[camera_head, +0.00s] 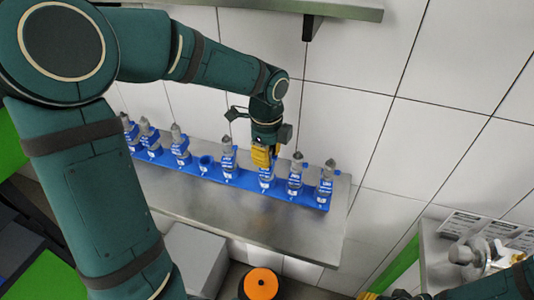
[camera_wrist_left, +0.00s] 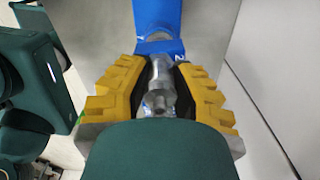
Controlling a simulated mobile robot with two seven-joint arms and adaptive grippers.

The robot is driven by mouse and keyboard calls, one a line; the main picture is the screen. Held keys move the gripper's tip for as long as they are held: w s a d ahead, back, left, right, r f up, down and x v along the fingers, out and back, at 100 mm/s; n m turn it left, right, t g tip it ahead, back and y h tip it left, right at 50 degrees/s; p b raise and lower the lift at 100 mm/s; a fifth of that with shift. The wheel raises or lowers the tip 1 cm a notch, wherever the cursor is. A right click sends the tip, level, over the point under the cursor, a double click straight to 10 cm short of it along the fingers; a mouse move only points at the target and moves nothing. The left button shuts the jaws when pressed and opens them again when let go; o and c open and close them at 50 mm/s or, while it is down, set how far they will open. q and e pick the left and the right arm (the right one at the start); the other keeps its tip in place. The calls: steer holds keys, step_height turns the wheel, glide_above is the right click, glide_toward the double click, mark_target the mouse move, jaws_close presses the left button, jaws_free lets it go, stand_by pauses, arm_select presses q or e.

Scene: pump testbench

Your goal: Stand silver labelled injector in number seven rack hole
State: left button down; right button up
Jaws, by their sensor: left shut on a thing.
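The long blue rack (camera_head: 231,180) lies on a steel shelf. Several silver injectors with blue-and-white labels stand in it, and one empty blue hole (camera_head: 206,163) shows left of middle. My left gripper (camera_head: 263,157) is shut on a silver injector (camera_head: 267,178) right of the rack's middle. In the left wrist view, the yellow fingers of the left gripper (camera_wrist_left: 158,95) press both sides of the injector (camera_wrist_left: 160,80), with the blue rack (camera_wrist_left: 157,14) beyond it. Whether its lower end is seated is hidden. Only a yellow-and-dark part of my right gripper (camera_head: 372,296) shows at the bottom edge.
The steel shelf (camera_head: 285,228) has bare room in front of the rack. A tiled wall (camera_head: 345,120) stands close behind. An orange-topped round object (camera_head: 261,284) is below. A second steel surface (camera_head: 435,262) at right carries metal fittings (camera_head: 478,250) and printed sheets.

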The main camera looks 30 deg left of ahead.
arm_select(q)
steer(key=c, duration=0.8)
jaws_free()
steer(key=shift+c, duration=0.2)
steer(key=shift+r, duration=3.75)
